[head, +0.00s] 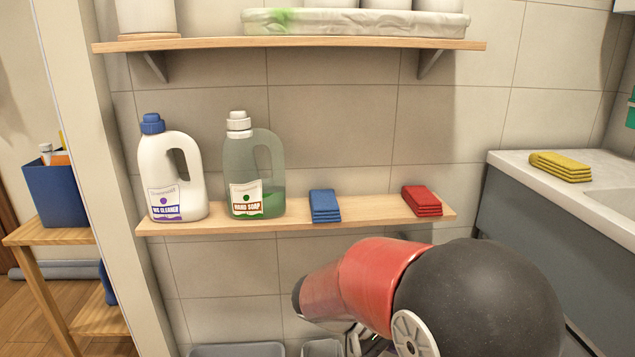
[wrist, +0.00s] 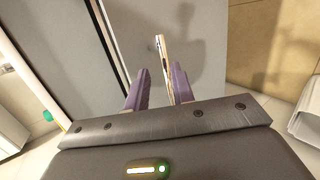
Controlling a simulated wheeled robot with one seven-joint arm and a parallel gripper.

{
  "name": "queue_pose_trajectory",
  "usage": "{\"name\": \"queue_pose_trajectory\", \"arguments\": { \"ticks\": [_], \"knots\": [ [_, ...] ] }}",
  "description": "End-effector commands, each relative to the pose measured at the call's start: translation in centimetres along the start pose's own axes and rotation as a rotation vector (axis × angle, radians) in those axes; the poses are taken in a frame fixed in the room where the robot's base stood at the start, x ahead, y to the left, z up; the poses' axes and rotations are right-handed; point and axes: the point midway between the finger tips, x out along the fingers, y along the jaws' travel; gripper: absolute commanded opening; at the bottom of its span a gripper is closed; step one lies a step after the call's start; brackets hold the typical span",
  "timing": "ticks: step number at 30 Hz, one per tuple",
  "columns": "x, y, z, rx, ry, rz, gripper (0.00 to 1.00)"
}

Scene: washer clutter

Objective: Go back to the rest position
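In the wrist view my gripper (wrist: 159,80) shows two purple fingers with a clear gap between them, so it is open. A thin upright piece, pale with a metallic edge (wrist: 163,50), shows in the gap, nearer the right finger. It stands before a grey panel (wrist: 195,30); I cannot tell whether it is a handle or whether a finger touches it. In the head view my red and black arm fills the lower right, below the lower shelf, and my gripper's fingers are hidden.
The lower shelf (head: 290,213) holds a white bottle (head: 172,175), a green bottle (head: 252,170), blue sponges (head: 324,206) and red sponges (head: 422,201). An upper shelf (head: 300,44) hangs above. Yellow sponges (head: 560,167) lie on the right counter (head: 520,165). A wooden stand (head: 45,236) is left.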

Motion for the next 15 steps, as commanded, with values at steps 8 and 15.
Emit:
{"name": "queue_pose_trajectory", "arguments": {
  "ticks": [8,15],
  "knots": [
    [0.0,2.4,7.3,0.039,0.042,-0.514,0.25],
    [-2.5,3.4,11.4,0.141,0.267,-0.842,0.25]
  ]
}}
